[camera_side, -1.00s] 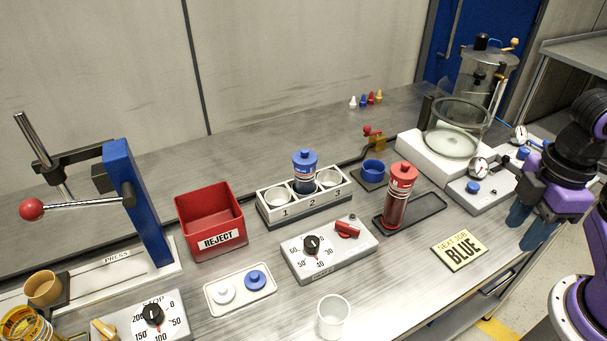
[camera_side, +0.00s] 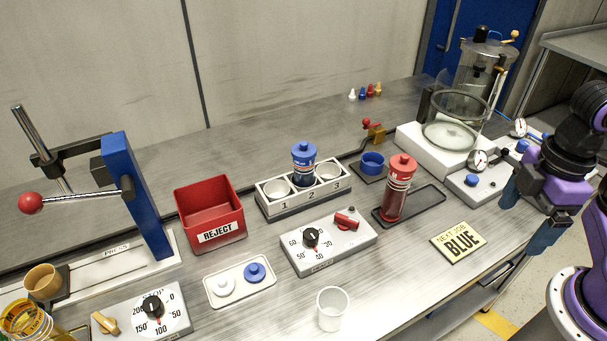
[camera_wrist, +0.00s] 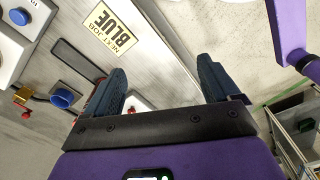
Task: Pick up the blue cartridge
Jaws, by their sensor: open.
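The blue cartridge (camera_side: 303,164) stands upright in the middle well, marked 2, of the white holder (camera_side: 272,205). It has a blue cap and a dark body with a pale label, and its lower part is hidden in the well. My gripper (camera_side: 528,216) is at the right end of the bench, well to the right of the cartridge, with its fingers apart. In the wrist view my gripper (camera_wrist: 165,85) is open with nothing between its fingers. The blue cartridge does not clearly show there.
A red cartridge (camera_side: 397,188) stands on a dark tray (camera_side: 428,203). A glass chamber with a round lid (camera_side: 460,104) is at the back right. A NEXT JOB BLUE sign (camera_side: 458,242) lies flat.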

